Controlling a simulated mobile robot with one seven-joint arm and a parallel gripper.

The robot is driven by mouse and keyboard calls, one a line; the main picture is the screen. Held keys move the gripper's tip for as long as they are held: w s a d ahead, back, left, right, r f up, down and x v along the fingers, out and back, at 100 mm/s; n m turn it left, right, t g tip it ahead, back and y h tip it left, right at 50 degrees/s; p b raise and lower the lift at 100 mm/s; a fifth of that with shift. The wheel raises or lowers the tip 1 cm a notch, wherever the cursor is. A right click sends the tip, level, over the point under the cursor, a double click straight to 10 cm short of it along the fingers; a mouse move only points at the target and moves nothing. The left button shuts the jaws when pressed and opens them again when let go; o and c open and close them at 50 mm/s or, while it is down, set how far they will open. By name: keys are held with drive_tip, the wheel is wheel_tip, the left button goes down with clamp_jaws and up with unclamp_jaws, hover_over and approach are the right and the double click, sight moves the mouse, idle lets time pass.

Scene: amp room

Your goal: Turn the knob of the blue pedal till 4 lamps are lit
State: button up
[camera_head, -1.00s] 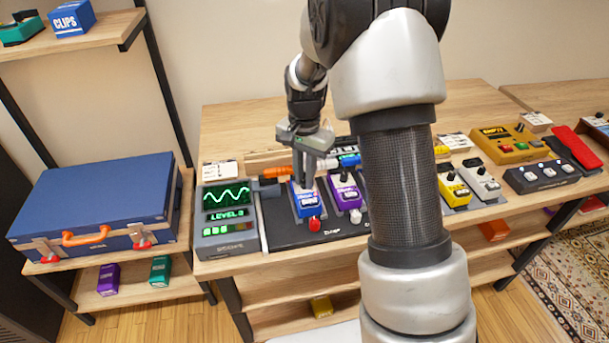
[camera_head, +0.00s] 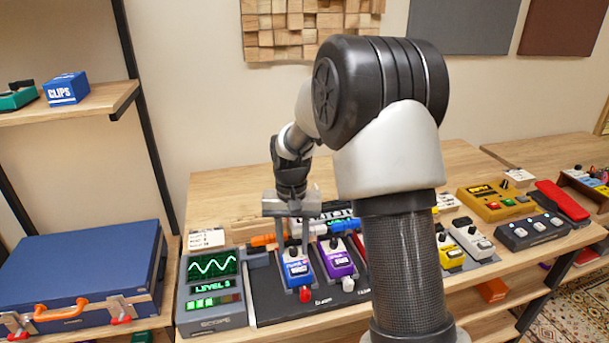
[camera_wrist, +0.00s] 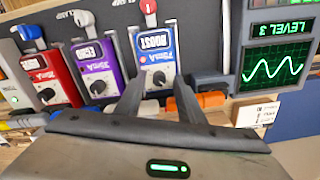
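The blue pedal (camera_head: 297,270) stands on a dark board on the bench, and also shows upside down in the wrist view (camera_wrist: 155,45). Its black knob (camera_wrist: 158,78) shows between my fingers in the wrist view. My gripper (camera_head: 293,248) points down over the pedal's far end. In the wrist view my gripper (camera_wrist: 158,88) is open, one finger on each side of the knob, with visible gaps. The scope (camera_head: 212,290) at left of the pedal reads LEVEL 3, with three lamps (camera_head: 213,300) seeming lit green.
A purple pedal (camera_head: 337,258) stands close on the right of the blue one; a red pedal (camera_wrist: 50,75) is beyond it. Orange (camera_head: 262,240) and blue plugs lie behind the pedals. A blue case (camera_head: 80,270) is at the left. My arm hides part of the bench.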

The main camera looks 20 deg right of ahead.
sight(294, 249)
wheel_tip(294, 249, up, 18)
drive_tip(key=p, duration=0.4)
drive_tip(key=s+r+n+t+p, duration=0.1)
drive_tip(key=s+r+p, duration=0.3)
drive_tip(key=s+r, duration=0.7)
drive_tip(key=shift+s+n+t+p, duration=0.35)
drive_tip(key=shift+s+n+t, duration=0.05)
drive_tip(key=shift+t, duration=0.2)
drive_tip(key=shift+r, duration=0.1)
drive_tip(key=s+r+t+p, duration=0.1)
drive_tip(key=s+r+p, duration=0.2)
drive_tip(key=s, duration=0.4)
drive_tip(key=s+r+n+t+p, duration=0.1)
drive_tip(key=s+r+t+p, duration=0.1)
drive_tip(key=s+p, duration=0.3)
drive_tip(key=s+r, duration=0.1)
drive_tip(key=s, duration=0.2)
drive_tip(key=shift+s+n, duration=0.15)
drive_tip(key=shift+n, duration=0.15)
drive_tip(key=shift+d, duration=0.1)
